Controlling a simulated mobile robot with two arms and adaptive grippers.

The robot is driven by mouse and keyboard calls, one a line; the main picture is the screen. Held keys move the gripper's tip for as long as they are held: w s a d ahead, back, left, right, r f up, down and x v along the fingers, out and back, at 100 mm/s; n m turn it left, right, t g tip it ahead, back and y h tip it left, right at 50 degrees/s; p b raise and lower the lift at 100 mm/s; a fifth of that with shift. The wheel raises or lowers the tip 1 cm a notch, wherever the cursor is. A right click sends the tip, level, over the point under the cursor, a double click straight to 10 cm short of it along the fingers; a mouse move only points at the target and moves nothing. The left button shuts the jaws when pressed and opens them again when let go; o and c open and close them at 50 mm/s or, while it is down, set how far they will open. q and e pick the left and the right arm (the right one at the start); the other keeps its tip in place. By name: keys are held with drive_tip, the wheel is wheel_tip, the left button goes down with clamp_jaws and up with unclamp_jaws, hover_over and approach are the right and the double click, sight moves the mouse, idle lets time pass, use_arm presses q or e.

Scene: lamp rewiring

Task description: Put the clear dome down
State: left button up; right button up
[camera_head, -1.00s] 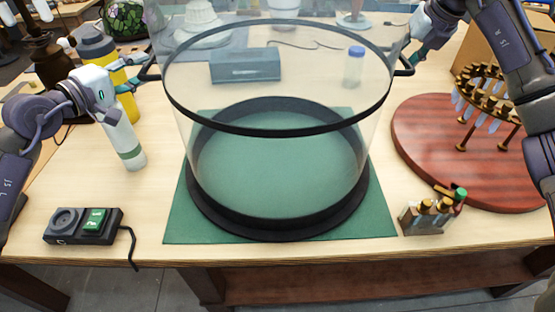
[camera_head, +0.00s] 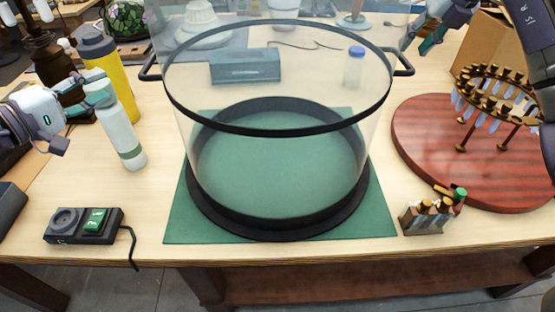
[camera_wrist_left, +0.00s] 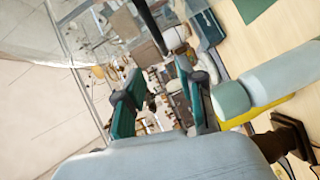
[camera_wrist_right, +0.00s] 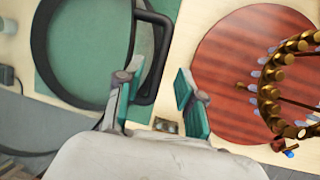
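The clear dome (camera_head: 280,165) is a wide see-through cylinder with a black upper band, a black base ring and a black handle on each side. It stands upright on the green mat (camera_head: 178,222). My left gripper (camera_wrist_left: 158,98) is open and empty, to the left of the dome and apart from its left handle (camera_head: 148,68). My right gripper (camera_wrist_right: 156,92) is open and empty, up and right of the right handle (camera_head: 404,66). In the right wrist view the dome's handle (camera_wrist_right: 156,60) lies beyond the fingers, not gripped.
A white bottle (camera_head: 118,130) and a yellow flask (camera_head: 122,80) stand near my left gripper. A switch box (camera_head: 82,225) lies front left. A round wooden board (camera_head: 425,140) with a brass ring frame (camera_head: 492,90) is at right. Small vials (camera_head: 430,213) stand front right.

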drive_tip(key=v, duration=0.6)
drive_tip(key=shift+s+r, duration=0.2)
drive_tip(key=shift+r, duration=0.1)
drive_tip(key=shift+d, duration=0.1)
